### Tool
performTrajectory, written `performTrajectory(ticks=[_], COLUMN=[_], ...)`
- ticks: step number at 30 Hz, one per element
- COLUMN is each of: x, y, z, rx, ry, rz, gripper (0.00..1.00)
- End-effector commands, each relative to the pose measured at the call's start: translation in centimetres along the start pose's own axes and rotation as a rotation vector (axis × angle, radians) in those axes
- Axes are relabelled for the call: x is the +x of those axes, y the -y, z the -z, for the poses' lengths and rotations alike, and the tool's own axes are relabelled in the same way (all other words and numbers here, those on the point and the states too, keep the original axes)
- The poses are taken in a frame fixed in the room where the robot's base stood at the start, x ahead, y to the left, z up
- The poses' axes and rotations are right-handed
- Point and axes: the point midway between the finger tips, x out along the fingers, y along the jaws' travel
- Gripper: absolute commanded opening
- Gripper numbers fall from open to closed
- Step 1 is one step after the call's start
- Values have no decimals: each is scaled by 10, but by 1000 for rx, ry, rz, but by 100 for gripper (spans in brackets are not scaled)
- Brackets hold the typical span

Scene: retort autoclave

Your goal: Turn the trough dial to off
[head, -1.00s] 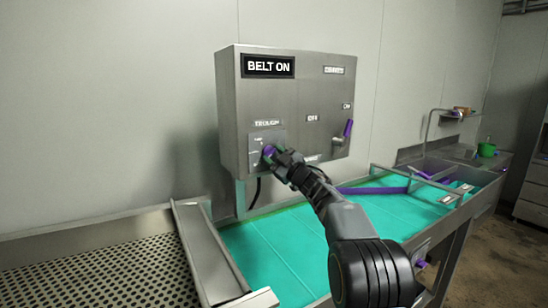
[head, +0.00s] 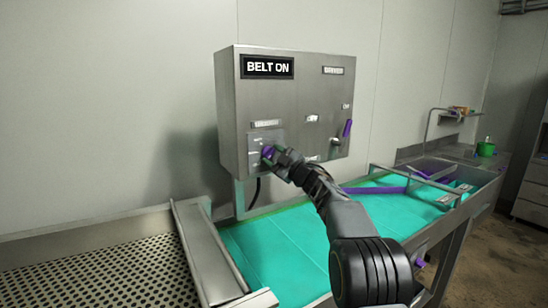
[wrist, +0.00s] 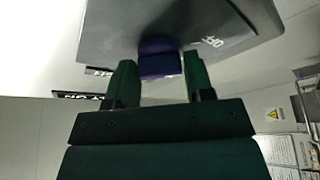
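The trough dial is a small purple knob (head: 267,153) on a plate low on the left of the steel control box (head: 312,88). My gripper (head: 272,155) reaches it from the right and hides part of it. An OFF label (wrist: 213,42) shows on the plate right of the knob. The dial's pointer direction cannot be made out.
A sign (head: 267,66) on the box reads BELT ON. A purple lever (head: 347,128) is at the box's right. A teal belt (head: 270,250) runs below, beside a perforated metal table (head: 90,265). A green cup (head: 486,149) stands far right.

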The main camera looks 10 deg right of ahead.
Motion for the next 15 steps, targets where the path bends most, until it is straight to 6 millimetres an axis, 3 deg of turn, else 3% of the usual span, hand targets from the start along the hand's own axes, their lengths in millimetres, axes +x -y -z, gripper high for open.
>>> performTrajectory(ticks=[6, 15], x=[0, -3], y=[0, 0], z=[0, 0], rx=[2, 2], ry=[0, 0], rz=[0, -1], gripper=[70, 70])
